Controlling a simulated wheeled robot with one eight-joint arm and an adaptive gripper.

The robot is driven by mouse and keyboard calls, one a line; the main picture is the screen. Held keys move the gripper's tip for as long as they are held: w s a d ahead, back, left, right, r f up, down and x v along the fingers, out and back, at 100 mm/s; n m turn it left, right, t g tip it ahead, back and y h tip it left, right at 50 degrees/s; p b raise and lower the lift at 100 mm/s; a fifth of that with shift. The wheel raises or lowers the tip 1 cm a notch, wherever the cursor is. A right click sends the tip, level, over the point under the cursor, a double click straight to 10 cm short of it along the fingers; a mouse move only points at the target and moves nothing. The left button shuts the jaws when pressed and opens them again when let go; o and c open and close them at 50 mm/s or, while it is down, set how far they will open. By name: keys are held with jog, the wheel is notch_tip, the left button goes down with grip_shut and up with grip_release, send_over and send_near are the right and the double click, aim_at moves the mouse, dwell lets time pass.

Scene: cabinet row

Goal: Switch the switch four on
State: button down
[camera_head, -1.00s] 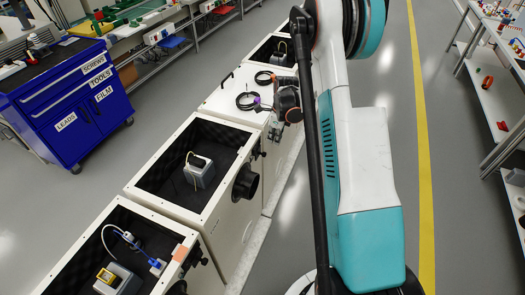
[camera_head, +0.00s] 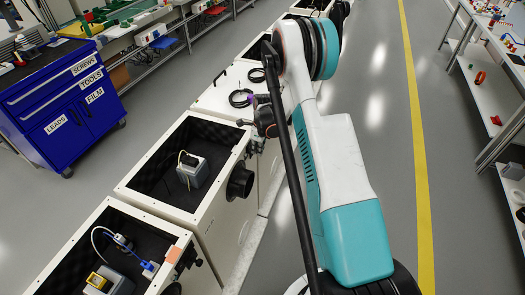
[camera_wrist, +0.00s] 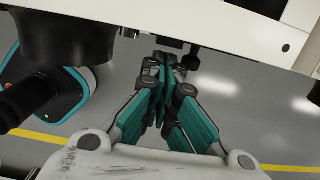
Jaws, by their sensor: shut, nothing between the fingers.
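My gripper (camera_wrist: 165,65) is shut and empty in the wrist view. Its fingertips are close to the edge of a white cabinet (camera_wrist: 225,28). A small dark block (camera_wrist: 170,43) and a dark knob-like part (camera_wrist: 194,60) show at that edge, by the fingertips. I cannot tell whether either is switch four, whether the tips touch them, or any switch's position. In the head view my wrist is beside the row of white cabinets, near an open-topped cabinet (camera_head: 150,193) with a black round port (camera_head: 240,183); the fingertips are not clear there.
A nearer open cabinet (camera_head: 75,235) holds a device with a blue-ended cable. Black cable coils (camera_head: 240,98) lie on a closed cabinet top. A blue tool cart (camera_head: 70,105) stands at left. Clear grey floor with a yellow line (camera_head: 417,150) lies to the right.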

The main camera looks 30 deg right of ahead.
jog(key=shift+w+a, duration=0.1)
dwell(0.3)
jog(key=shift+w+a+f+b, duration=0.15)
jog(key=shift+w+a+b, duration=0.05)
jog(key=shift+b, duration=0.35)
jog(key=shift+r, duration=0.75)
jog(key=shift+d, duration=0.1)
